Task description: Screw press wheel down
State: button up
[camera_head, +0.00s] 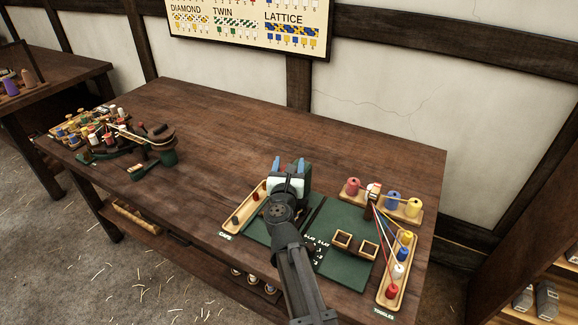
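My gripper (289,166) is over the right half of the table, above the left part of a green mat (346,262). Two blue fingertips show with a gap between them. A dark green block-like thing (305,172) stands right at the gripper, mostly hidden behind it; it may be the press. I cannot make out a wheel, and I cannot tell whether the fingers touch or hold anything.
A wooden tray (234,226) labelled CUPS lies left of the mat. A TOGGLES tray (384,297) with spools and strung cords stands at the right. A green device (168,158) with spools is far left. The table's middle is clear.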

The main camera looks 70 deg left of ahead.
jog(key=c, duration=0.6)
